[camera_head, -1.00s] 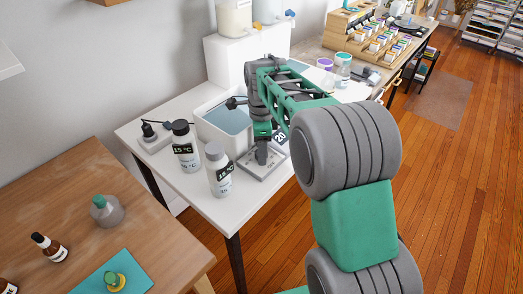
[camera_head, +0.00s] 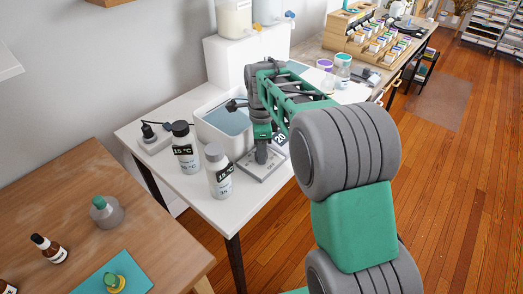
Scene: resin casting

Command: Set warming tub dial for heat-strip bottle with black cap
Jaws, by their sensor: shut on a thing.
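The warming tub (camera_head: 205,132) is a white basin of water on the white table. A grey dial plate (camera_head: 270,168) lies in front of it. My gripper (camera_head: 262,157) points down at this plate and is shut on the dial, which it mostly hides. A label reading 20 (camera_head: 280,138) shows beside the gripper. The bottle with the black cap (camera_head: 185,148) stands upright left of the tub, and its dark strip reads 15 °C. A bottle with a grey-white cap (camera_head: 218,170) stands in front of it, also with a strip reading 15 °C.
A power strip (camera_head: 154,143) with a black plug sits at the table's left. A white stand (camera_head: 230,62) with containers is behind the tub. A wooden table (camera_head: 150,225) at lower left holds small bottles and a teal mat (camera_head: 136,275).

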